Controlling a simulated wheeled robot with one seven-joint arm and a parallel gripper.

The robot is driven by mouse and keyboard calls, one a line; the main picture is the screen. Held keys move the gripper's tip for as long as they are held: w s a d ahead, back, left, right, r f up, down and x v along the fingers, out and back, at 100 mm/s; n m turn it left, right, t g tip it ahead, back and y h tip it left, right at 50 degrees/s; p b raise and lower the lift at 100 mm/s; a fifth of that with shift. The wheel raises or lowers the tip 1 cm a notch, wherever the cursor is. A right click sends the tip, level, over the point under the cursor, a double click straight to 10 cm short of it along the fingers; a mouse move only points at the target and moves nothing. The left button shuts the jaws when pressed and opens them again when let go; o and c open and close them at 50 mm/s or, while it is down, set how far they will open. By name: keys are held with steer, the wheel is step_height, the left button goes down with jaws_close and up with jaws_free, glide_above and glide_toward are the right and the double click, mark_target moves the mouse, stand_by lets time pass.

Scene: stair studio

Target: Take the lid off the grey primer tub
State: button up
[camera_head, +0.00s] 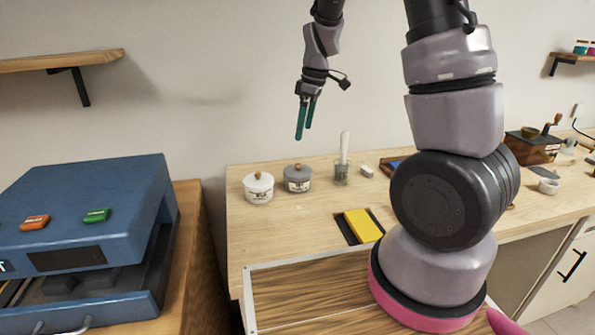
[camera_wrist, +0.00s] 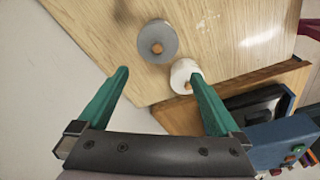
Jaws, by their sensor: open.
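The grey primer tub (camera_head: 297,178) stands upright on the wooden worktop near the wall, its grey lid with a small wooden knob on top. In the wrist view the grey lid (camera_wrist: 158,41) shows from above, with its knob near the middle. A white tub (camera_head: 258,188) with a similar knobbed lid stands just left of it in the head view; it also shows in the wrist view (camera_wrist: 184,75), close to one finger. My gripper (camera_head: 304,138) has green fingers, is open and empty, and hangs above the worktop, apart from the grey tub. In the wrist view its fingers (camera_wrist: 160,80) are spread wide.
A glass jar (camera_head: 341,173) holding a white upright item stands right of the grey tub. A yellow block (camera_head: 362,226) lies in front on a dark piece. A blue machine (camera_head: 90,220) stands on a separate cabinet at left. A wall shelf (camera_head: 60,61) is at upper left.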

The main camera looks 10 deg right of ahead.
steer(key=n, duration=0.1)
glide_above(299, 164)
steer(key=f, duration=0.6)
steer(key=shift+s+d, duration=0.25)
steer(key=shift+d, duration=0.05)
steer(key=shift+w+a+f, duration=0.15)
steer(key=shift+f, duration=1.45)
steer(key=shift+w+a+f, duration=0.1)
steer(key=shift+a+f, duration=0.05)
steer(key=shift+f, duration=1.4)
steer(key=shift+s, duration=0.1)
jaws_close()
